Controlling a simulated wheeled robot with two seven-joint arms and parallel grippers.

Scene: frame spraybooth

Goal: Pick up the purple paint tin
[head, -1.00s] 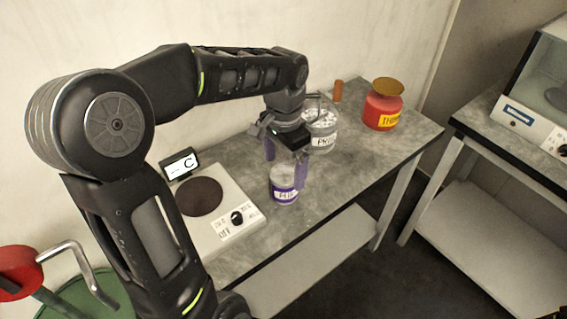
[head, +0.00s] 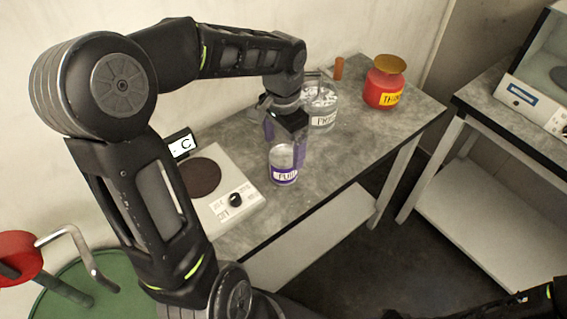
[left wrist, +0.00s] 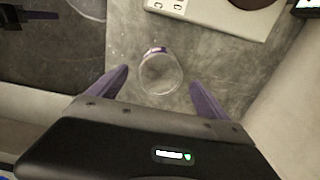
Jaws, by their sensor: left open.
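The purple paint tin (head: 284,174) stands upright on the grey worktop, with a clear upper part and a purple band with a white label. In the left wrist view the tin (left wrist: 160,72) shows from above as a round clear rim, ahead of and between the finger lines. My left gripper (head: 285,140) is open with purple fingers, just above and behind the tin in the head view. The fingers (left wrist: 160,85) stand apart with nothing held between them. A dark piece of my right arm may show at the bottom right of the head view; its gripper is not seen.
A hotplate (head: 233,208) with a dark disc stands left of the tin. A clear labelled jar (head: 322,122) stands close behind my left gripper, and a red pot (head: 383,90) farther right. The worktop (head: 350,150) right of the tin is clear.

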